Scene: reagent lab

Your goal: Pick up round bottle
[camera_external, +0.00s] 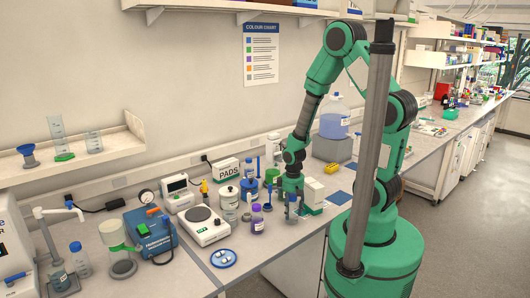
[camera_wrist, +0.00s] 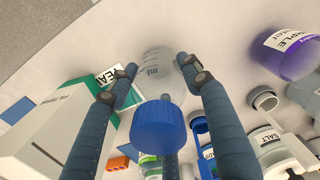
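The round bottle is clear glass with printed markings on its body (camera_wrist: 160,72) and a blue screw cap (camera_wrist: 159,126). In the wrist view it lies between the blue-grey fingers of my gripper (camera_wrist: 158,72), cap towards the camera. The fingers are spread on either side of the bottle, and a small gap shows at the left fingertip. Contact on the right side is unclear. In the external view my gripper (camera_external: 291,206) points down at the bench near its front edge, and its fingers mostly hide the bottle.
A white and green box (camera_external: 313,194) stands close at the right. A purple-capped bottle (camera_external: 257,218), a jar (camera_external: 229,204) and a hotplate (camera_external: 205,225) stand to the left. A blue pad (camera_external: 340,198) lies on clear bench.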

